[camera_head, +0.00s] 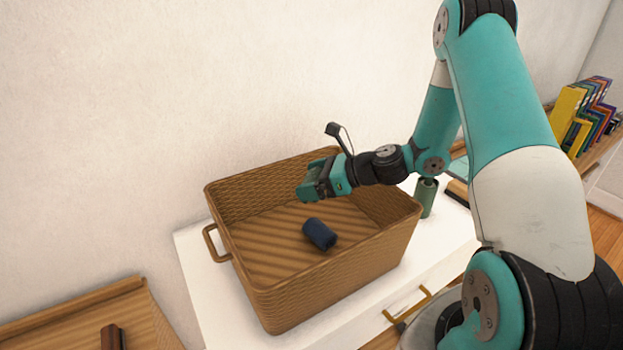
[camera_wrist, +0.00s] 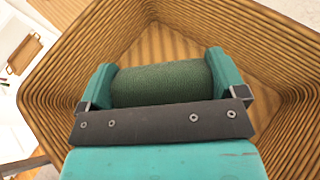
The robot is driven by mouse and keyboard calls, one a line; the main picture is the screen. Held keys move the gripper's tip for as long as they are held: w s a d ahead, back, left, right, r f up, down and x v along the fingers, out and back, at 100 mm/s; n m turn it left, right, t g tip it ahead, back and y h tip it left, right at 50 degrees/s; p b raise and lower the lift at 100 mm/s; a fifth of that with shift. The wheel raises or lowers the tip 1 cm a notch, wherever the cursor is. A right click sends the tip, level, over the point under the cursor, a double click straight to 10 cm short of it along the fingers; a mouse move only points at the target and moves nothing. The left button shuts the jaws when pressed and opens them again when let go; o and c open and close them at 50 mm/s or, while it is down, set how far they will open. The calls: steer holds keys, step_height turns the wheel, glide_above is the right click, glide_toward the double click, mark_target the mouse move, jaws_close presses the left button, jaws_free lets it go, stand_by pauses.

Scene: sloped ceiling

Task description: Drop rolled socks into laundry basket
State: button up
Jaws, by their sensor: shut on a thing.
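A brown woven laundry basket (camera_head: 262,300) stands open on a white surface, and its ribbed walls fill much of the wrist view (camera_wrist: 265,45). A dark blue rolled sock pair (camera_head: 319,233) lies inside on the basket's floor. My gripper (camera_head: 318,186) is over the basket's opening, towards its back side. In the wrist view it is shut on a dark green rolled sock pair (camera_wrist: 162,84), which lies crosswise between the two teal fingers. The basket's floor shows beyond it. The blue socks are not visible in the wrist view.
A green cylinder (camera_head: 426,198) stands behind the basket's right side, close to my arm. Colourful books (camera_head: 582,115) stand on a wooden shelf at the far right. A wooden piece (camera_head: 80,315) is at the lower left. A wall runs behind the basket.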

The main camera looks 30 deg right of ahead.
step_height(320, 180, down, 2)
steer(key=shift+f+b, duration=0.2)
steer(key=shift+b, duration=0.6)
steer(key=o, duration=0.6)
steer(key=shift+s+r, duration=0.1)
steer(key=b+v, duration=0.3)
steer(key=v, duration=1.4)
steer(key=shift+d+r, duration=0.1)
steer(key=shift+d, duration=0.05)
